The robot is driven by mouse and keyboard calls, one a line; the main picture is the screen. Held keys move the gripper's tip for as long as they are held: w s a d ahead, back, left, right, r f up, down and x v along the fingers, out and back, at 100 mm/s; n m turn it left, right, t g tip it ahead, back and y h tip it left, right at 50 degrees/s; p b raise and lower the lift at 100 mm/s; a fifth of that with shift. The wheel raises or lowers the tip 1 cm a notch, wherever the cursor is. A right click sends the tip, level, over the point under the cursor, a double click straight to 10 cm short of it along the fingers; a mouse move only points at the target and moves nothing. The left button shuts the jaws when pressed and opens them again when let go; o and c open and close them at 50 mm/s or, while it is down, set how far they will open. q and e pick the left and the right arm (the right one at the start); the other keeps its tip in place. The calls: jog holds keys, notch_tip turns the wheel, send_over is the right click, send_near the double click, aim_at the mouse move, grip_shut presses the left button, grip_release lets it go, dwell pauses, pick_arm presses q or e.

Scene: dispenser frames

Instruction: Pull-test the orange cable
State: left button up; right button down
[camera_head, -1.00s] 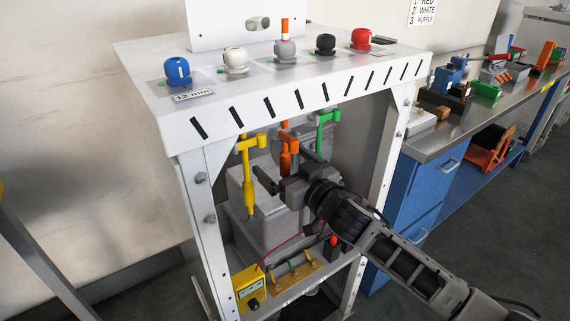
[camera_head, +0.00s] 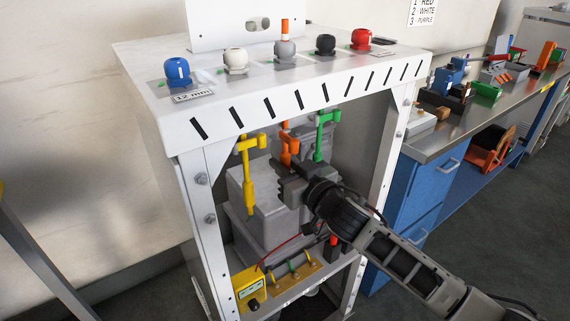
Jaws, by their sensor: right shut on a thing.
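The orange cable (camera_head: 288,150) hangs inside the white frame, below its top, between the yellow cable (camera_head: 249,180) and the green cable (camera_head: 322,135). My right gripper (camera_head: 289,182) reaches in from the right and is shut on the orange cable near its lower end. The fingers and wrist hide that end. My left gripper is not in view.
The white frame's top (camera_head: 210,100) carries blue, white, grey, black and red glands. A yellow meter box (camera_head: 250,288) sits on the lower shelf. A workbench (camera_head: 430,140) with tools stands at the right.

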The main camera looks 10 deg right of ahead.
jog(key=shift+s+f+b, duration=0.1)
jog(key=shift+f+b, duration=0.2)
jog(key=shift+f, duration=0.45)
dwell(0.4)
jog(key=shift+r+p, duration=0.15)
jog(key=shift+p, duration=0.2)
dwell(0.3)
jog(key=c, duration=1)
grip_release()
jog(key=o, duration=1)
jog(key=shift+r, duration=0.3)
jog(key=p+v, duration=0.3)
jog(key=v, duration=0.6)
jog(key=shift+s+d, duration=0.15)
jog(key=shift+s, duration=0.2)
